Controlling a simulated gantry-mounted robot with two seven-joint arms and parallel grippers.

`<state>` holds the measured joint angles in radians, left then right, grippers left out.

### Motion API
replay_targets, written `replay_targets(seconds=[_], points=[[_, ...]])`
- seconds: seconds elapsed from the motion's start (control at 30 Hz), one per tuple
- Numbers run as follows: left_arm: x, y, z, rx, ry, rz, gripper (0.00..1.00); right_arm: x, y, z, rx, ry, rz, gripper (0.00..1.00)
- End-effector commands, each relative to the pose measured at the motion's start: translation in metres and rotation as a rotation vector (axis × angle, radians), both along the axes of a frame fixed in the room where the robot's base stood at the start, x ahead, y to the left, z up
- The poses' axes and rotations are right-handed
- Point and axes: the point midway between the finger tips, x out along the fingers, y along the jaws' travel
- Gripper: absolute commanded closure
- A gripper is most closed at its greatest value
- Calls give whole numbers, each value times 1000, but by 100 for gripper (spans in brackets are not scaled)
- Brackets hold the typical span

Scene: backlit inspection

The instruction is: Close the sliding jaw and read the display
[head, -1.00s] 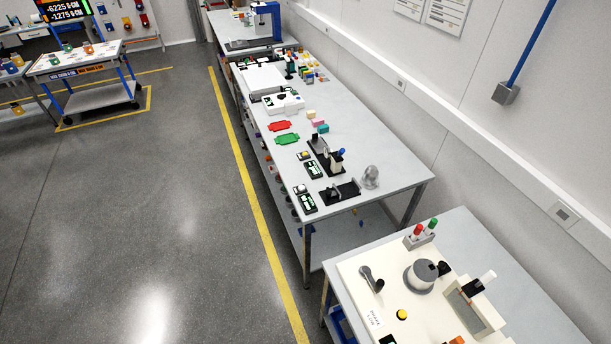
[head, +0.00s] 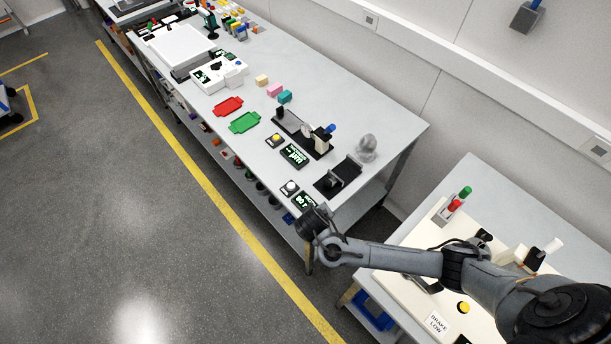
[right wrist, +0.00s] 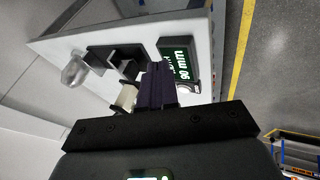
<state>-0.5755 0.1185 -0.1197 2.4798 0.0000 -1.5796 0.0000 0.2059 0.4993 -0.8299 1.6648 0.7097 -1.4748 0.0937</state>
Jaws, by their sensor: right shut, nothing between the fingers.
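On the bench, a black rail gauge (head: 293,126) carries a pale sliding jaw block (head: 322,140) with a blue knob, set apart from an upright plate; a grey part stands between them. Its dark display (head: 294,155) has pale digits too small to read surely. My left gripper is not in view.
A clear dome-shaped object (head: 367,147) stands behind the second gauge. Yellow (head: 275,140) and white (head: 290,187) buttons sit by the displays. Red (head: 228,106) and green (head: 244,122) trays lie farther along. A second table (head: 470,180) lies under my right arm.

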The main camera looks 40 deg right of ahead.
Motion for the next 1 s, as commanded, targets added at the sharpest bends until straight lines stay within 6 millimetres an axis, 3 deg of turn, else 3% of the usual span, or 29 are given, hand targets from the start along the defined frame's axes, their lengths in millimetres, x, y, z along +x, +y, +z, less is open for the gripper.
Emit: replay_targets(seconds=[0.2,0.37,1.0], points=[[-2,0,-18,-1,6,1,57,38,-10,19,-28,-78,9,100],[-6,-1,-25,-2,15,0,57,53,-12,25,-29,-105,7,100],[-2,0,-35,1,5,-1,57,95,-58,-50,-27,-106,4,100]])
